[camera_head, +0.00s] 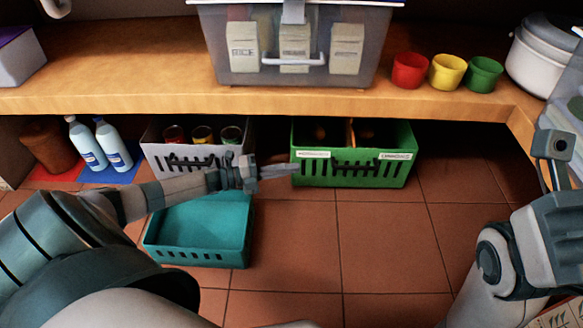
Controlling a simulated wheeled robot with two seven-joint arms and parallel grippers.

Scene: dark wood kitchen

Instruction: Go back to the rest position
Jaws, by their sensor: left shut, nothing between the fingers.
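My left gripper (280,171) reaches in from the left over the floor, level with the front of the green crate. Its fingers are together and empty, and their tips look close to the crate's left front corner. I cannot tell whether they touch it. My right arm (530,240) stands at the right edge, bent upward. Its fingers do not show.
Under the wooden counter (130,92) stand a green crate (352,174), a white crate (190,155) with cans and two bottles (87,145). An empty teal crate (200,230) sits in front. A translucent bin (215,70) and coloured cups (448,72) are on top. Floor right of centre is clear.

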